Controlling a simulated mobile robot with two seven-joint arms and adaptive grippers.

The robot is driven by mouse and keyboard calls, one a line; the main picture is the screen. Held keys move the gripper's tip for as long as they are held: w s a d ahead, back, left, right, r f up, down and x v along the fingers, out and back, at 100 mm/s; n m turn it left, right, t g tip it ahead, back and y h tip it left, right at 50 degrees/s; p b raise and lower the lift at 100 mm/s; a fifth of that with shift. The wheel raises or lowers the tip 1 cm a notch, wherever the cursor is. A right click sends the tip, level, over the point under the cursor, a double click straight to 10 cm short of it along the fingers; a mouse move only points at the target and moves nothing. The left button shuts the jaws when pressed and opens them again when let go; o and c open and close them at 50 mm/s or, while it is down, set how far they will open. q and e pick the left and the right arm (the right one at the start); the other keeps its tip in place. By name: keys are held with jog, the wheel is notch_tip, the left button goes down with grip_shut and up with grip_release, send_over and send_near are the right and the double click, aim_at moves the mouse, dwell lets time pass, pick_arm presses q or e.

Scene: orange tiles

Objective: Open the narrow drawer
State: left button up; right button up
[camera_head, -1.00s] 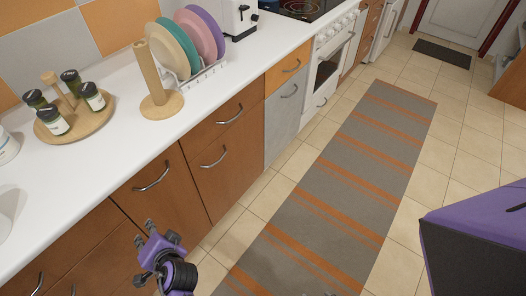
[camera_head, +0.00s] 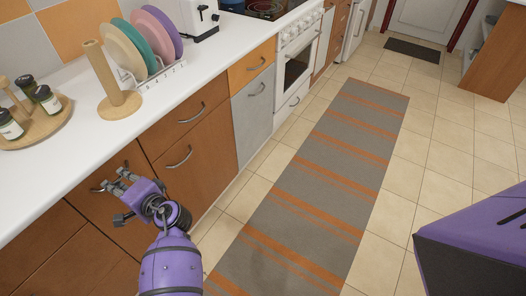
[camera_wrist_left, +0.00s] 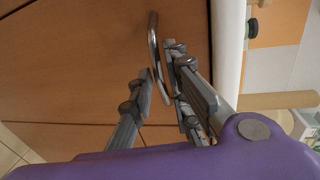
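A tall, narrow brown front (camera_head: 122,215) under the counter has a curved metal handle (camera_head: 97,189) near its top. I cannot tell for sure that it is the narrow drawer; it is closed. My left gripper (camera_head: 114,181) is at this handle, covering part of it. In the left wrist view, the handle (camera_wrist_left: 153,42) passes between the two spread fingers (camera_wrist_left: 160,76), with a gap visible beside it. The left gripper is open, and contact cannot be told. My right gripper is not in view.
A brown drawer (camera_head: 185,120) and a lower front with a handle (camera_head: 180,158) are to the right, both closed. Farther on is a small orange drawer (camera_head: 251,66) above a grey front (camera_head: 253,112). The white counter (camera_head: 60,160) overhangs. The striped rug (camera_head: 310,190) is clear.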

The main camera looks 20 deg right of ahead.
pick_arm(q)
jog(key=shift+x, duration=1.05)
jog(key=shift+c, duration=0.2)
grip_shut()
